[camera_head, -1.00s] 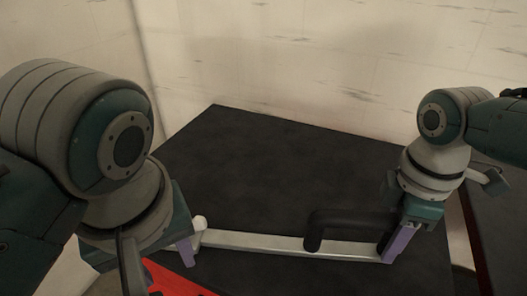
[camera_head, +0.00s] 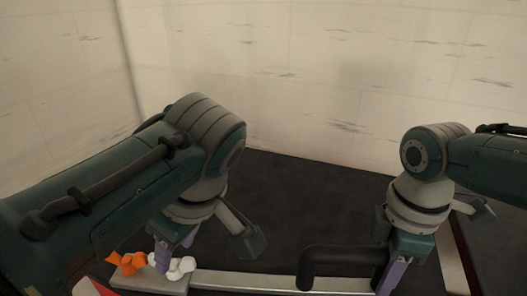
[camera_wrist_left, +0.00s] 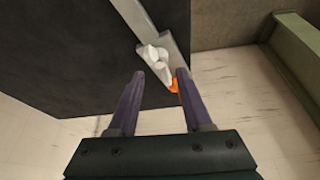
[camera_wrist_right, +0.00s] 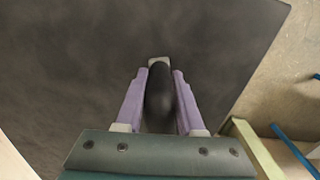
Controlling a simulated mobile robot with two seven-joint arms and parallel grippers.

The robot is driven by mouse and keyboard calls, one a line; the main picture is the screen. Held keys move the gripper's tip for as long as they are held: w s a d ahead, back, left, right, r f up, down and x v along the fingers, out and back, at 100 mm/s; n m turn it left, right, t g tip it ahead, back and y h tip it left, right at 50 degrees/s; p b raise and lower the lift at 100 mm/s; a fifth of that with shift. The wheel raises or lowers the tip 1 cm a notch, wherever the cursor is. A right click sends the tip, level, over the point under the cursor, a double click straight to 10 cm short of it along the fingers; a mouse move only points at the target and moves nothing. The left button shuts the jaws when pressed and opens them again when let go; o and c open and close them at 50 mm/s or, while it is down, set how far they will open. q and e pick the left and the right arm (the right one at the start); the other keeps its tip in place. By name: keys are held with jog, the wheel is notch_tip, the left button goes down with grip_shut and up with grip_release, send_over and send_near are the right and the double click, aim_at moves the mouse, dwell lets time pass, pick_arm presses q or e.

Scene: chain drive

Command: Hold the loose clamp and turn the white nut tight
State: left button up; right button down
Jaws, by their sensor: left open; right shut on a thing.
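A white winged nut (camera_head: 183,267) sits at the left end of a pale metal clamp bar (camera_head: 270,279). It also shows in the left wrist view (camera_wrist_left: 152,54), just ahead of my left gripper's fingertips. My left gripper (camera_wrist_left: 160,74) is open and its purple fingers are apart. In the head view my left gripper (camera_head: 170,258) is right beside the nut and hides part of it. A black bent handle (camera_head: 340,257) is at the right of the bar. My right gripper (camera_wrist_right: 159,72) is shut on this black handle (camera_wrist_right: 158,102), which lies between its fingers.
An orange piece (camera_head: 128,262) sits just left of the white nut, partly hidden in the left wrist view. The dark table top (camera_head: 300,190) is bare behind the bar. A pale wall (camera_head: 320,70) stands behind it.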

aim_at(172, 265)
pick_arm(q)
jog(key=shift+x, duration=1.5)
jog(key=shift+c, duration=0.3)
grip_shut()
